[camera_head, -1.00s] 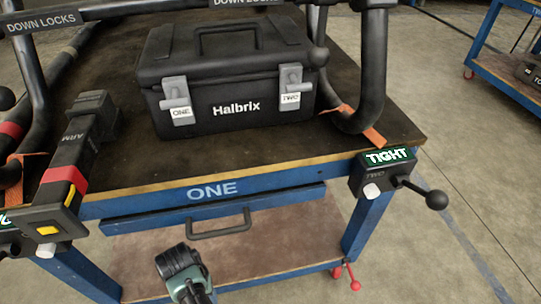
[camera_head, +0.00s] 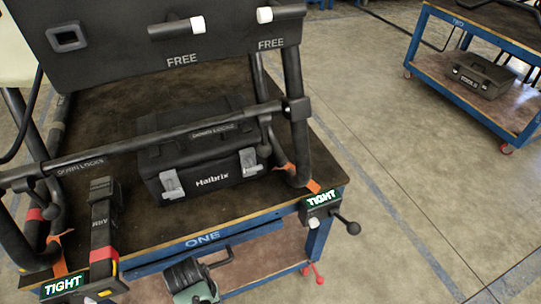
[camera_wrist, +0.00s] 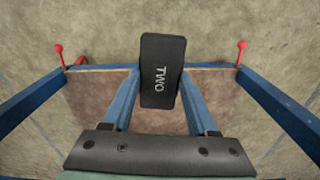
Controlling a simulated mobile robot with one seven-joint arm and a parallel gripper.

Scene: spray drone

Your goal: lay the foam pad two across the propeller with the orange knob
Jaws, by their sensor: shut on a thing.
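The foam pad two (camera_wrist: 163,85) is a dark slab lettered TWO, in the upper middle of the wrist view. My gripper (camera_wrist: 160,98) is shut on it, with a finger along each side near the pad's lower part. The pad hangs clear above a cart's lower shelf. In the head view only a teal and black part of my own arm shows at the bottom; the pad cannot be made out there. No propeller and no orange knob can be made out in either view.
Cart ONE (camera_head: 205,242) carries a black Halbrix case (camera_head: 205,150) under a dark tubular frame (camera_head: 150,145). A black panel marked FREE (camera_head: 170,38) is above. Clamps on the cart's front read TIGHT (camera_head: 321,198). Cart TWO (camera_head: 480,100) stands at upper right. Floor between them is clear.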

